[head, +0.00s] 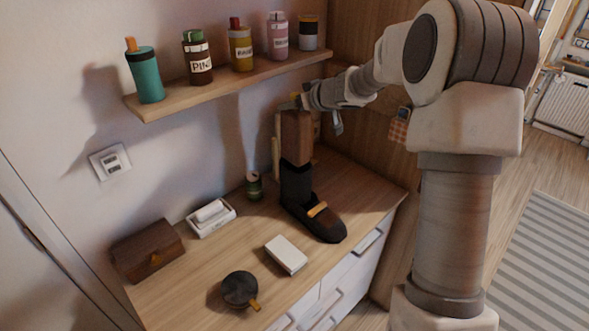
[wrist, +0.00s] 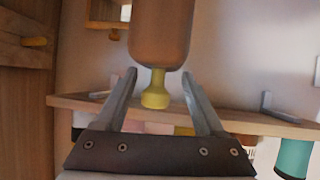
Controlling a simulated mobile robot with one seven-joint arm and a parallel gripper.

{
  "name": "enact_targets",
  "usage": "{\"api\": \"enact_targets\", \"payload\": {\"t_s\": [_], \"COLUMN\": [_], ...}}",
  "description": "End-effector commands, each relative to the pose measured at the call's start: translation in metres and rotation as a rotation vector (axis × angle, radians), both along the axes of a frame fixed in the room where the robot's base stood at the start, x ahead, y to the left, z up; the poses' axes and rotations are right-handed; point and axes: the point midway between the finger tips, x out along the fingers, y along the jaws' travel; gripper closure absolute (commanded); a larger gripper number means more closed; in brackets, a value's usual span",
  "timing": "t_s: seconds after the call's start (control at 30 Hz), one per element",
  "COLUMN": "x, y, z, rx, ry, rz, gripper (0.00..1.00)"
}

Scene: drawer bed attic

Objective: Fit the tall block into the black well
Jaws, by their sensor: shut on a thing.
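The tall block (head: 296,138) is brown and stands upright over the tall part of the black well (head: 297,185). Its lower end meets the well's rim; I cannot tell how far inside it sits. In the wrist view the block (wrist: 161,35) has a yellow knob (wrist: 155,92) on its end, between my fingers. In the head view my gripper (head: 298,103) is at the block's top and partly hides the knob. The well's low front part holds a brown piece with an orange handle (head: 318,209).
A shelf (head: 225,87) with several bottles runs along the wall, left of my gripper. On the desktop are a green can (head: 254,186), white dish (head: 211,217), brown chest (head: 147,248), white box (head: 286,254) and round dark pot (head: 239,289).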

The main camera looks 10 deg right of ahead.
Motion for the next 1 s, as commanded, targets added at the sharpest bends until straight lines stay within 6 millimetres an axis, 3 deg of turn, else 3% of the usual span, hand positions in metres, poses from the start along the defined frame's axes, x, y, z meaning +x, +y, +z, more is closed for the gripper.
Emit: {"api": "enact_targets", "payload": {"t_s": [0.03, 0.4, 0.67, 0.9, 1.0], "x": [0.0, 0.0, 0.0, 0.0, 0.0], "y": [0.0, 0.001, 0.001, 0.001, 0.0], "z": [-0.023, -0.116, -0.14, -0.175, -0.179], "rx": [0.003, 0.002, 0.0, 0.001, 0.0], "ry": [0.003, 0.002, -0.001, -0.001, -0.002], "rz": [-0.001, 0.0, 0.003, 0.001, 0.001], "gripper": [1.0, 1.0, 1.0, 1.0, 1.0]}}
